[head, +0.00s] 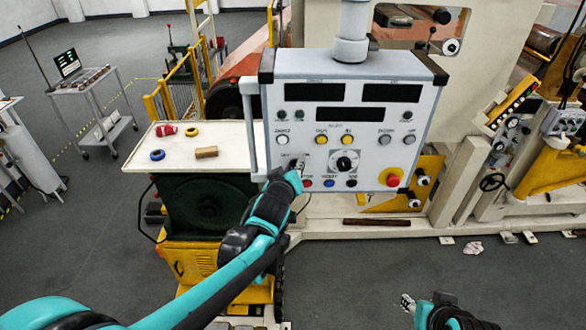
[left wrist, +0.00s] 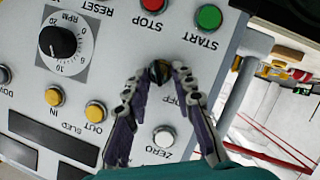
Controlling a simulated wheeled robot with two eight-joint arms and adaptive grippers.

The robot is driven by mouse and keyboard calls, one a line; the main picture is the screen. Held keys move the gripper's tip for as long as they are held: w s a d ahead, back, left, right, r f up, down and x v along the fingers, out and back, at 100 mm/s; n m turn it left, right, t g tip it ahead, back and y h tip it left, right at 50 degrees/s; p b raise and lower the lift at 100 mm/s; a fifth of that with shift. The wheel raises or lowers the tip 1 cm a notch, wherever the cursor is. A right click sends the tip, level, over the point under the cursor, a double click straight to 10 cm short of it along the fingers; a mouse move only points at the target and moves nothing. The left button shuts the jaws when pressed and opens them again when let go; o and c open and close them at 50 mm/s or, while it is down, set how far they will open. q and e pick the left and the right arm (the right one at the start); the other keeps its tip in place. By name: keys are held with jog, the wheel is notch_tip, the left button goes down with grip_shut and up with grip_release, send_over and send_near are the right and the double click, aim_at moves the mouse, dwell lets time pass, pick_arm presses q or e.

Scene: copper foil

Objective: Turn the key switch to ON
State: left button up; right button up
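The grey control panel (head: 385,120) faces me in the head view. In the left wrist view it appears upside down, and the key switch (left wrist: 159,71) is a small dark round part near the OFF label. My left gripper (head: 299,165) is at the panel's lower left and hides the key switch in the head view. In the left wrist view its fingertips (left wrist: 158,75) stand on both sides of the key switch, with a small gap seeming to show. I cannot tell whether they touch it. My right gripper (head: 407,302) is low at the bottom, away from the panel; its fingers are too small to read.
Around the switch are the ZERO button (left wrist: 164,138), red STOP button (left wrist: 152,4), green START button (left wrist: 209,17) and RPM knob (left wrist: 58,42). A red emergency button (head: 393,180) is at lower right. A vertical handle bar (head: 249,125) runs along the panel's left edge.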

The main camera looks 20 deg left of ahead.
pick_arm(q)
grip_shut()
jog(key=shift+s, duration=0.1)
jog(key=shift+d+r, duration=0.1)
jog(key=shift+w+d+m+g+y+b, duration=0.1)
jog(key=shift+d+m+g+y+b, duration=0.15)
jog(key=shift+m+y+b, duration=0.85)
jog(key=shift+w+d+m+g+y+b, duration=0.1)
jog(key=shift+m+g+y+b, duration=0.2)
jog(key=shift+m+y, duration=0.85)
jog(key=shift+d+m+g+y+b, duration=0.25)
jog(key=shift+m+y+b, duration=0.3)
jog(key=shift+m, duration=1.2)
